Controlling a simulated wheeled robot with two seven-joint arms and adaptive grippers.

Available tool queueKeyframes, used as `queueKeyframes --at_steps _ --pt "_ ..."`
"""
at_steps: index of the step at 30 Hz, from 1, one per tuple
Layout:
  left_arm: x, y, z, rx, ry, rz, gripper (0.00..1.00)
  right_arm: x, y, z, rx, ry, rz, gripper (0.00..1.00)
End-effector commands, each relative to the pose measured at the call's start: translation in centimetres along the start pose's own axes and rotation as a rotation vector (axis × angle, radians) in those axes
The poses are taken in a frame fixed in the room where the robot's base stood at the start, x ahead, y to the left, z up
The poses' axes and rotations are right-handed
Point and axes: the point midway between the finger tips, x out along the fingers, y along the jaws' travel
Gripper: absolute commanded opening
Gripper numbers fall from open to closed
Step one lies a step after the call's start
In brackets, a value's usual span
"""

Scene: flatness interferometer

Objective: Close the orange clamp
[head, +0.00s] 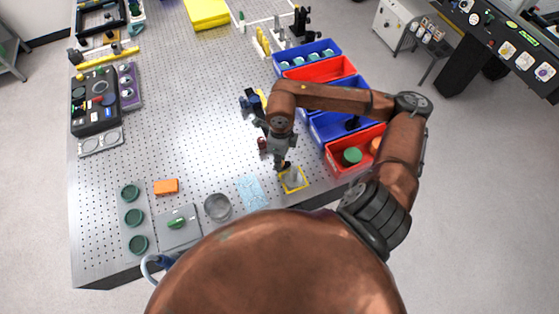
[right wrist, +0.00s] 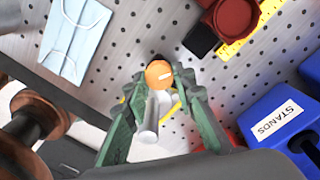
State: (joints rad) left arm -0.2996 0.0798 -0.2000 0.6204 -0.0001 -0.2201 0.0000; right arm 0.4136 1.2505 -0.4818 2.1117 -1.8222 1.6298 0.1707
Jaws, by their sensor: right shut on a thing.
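The orange clamp (right wrist: 158,74) shows as a round orange knob with a pale mark in the right wrist view. It lies between the fingertips of my right gripper (right wrist: 165,82), which is shut on it. A silver post (right wrist: 148,112) rises beside the knob, between the green fingers. In the head view, my right gripper (head: 284,164) is at the post (head: 294,176), near the bench's front edge. The clamp cannot be made out there. The clamp's lower parts are hidden. My left gripper is not in view.
A yellow-outlined square (head: 305,185) surrounds the post. Red and blue bins (head: 340,168) stand close on the right. The middle of the perforated bench (head: 190,110) is clear.

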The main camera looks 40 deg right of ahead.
Motion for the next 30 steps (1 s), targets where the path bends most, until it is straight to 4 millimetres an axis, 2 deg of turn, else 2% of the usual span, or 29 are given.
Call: queueKeyframes --at_steps 12,30 --pt "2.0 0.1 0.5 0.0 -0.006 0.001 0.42 0.1 -0.1 0.1 0.397 -0.016 -0.003 0.0" --pt "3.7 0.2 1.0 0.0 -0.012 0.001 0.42 -0.1 0.0 0.1 0.9 -0.033 -0.003 0.0"
